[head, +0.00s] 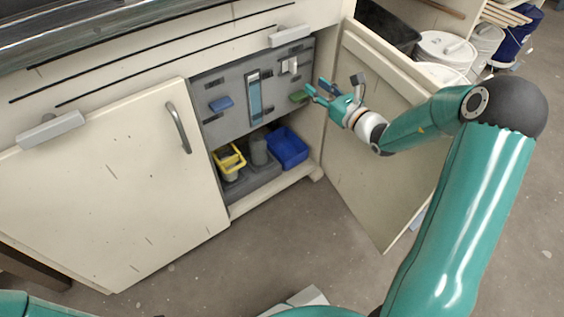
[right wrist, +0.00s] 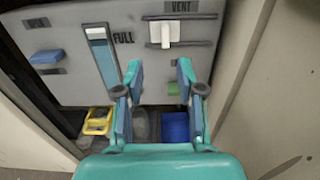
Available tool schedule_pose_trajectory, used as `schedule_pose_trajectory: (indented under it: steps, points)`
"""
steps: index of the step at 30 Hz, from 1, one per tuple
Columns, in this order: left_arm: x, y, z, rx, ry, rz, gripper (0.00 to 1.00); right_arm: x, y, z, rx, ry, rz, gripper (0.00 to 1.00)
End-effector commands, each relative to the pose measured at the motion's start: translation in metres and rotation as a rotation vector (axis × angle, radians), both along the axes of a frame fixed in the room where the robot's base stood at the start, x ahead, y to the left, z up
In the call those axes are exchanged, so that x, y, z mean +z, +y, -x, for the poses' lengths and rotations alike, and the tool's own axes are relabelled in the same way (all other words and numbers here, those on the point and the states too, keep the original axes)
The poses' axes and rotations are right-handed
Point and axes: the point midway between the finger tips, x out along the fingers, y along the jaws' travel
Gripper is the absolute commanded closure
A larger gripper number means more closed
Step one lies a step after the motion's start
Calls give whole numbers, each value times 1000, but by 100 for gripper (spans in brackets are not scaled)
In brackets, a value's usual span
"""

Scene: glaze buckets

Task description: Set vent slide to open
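The vent slide's white knob (right wrist: 165,34) stands out from a horizontal slot under the VENT label (right wrist: 181,7) on a grey panel. The knob sits left of the slot's middle. It also shows in the head view (head: 290,65), at the panel's upper right. My right gripper (head: 315,90) is open in front of the panel, below and right of the knob in the head view. My left gripper is not in view.
A green tab (head: 299,96), a blue tab (head: 221,104) and a level gauge (head: 254,95) are on the panel. A blue bin (head: 288,148) and a yellow basket (head: 230,163) stand below. The open cabinet door (head: 375,150) stands right of the opening.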

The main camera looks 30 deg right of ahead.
Motion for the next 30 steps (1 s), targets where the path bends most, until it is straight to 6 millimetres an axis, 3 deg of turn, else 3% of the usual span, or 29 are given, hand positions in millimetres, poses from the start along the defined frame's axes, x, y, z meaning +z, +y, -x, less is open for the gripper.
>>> schedule_pose_trajectory:
  steps: [9, 20, 30]
  points:
    - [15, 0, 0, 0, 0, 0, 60, 2, -7, 66, -6, 2, -1, 62]
    - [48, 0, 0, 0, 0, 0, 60, -20, 64, 65, 232, 172, 53, 62]
    - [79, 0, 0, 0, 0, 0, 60, -39, 126, 85, 463, 321, 139, 62]
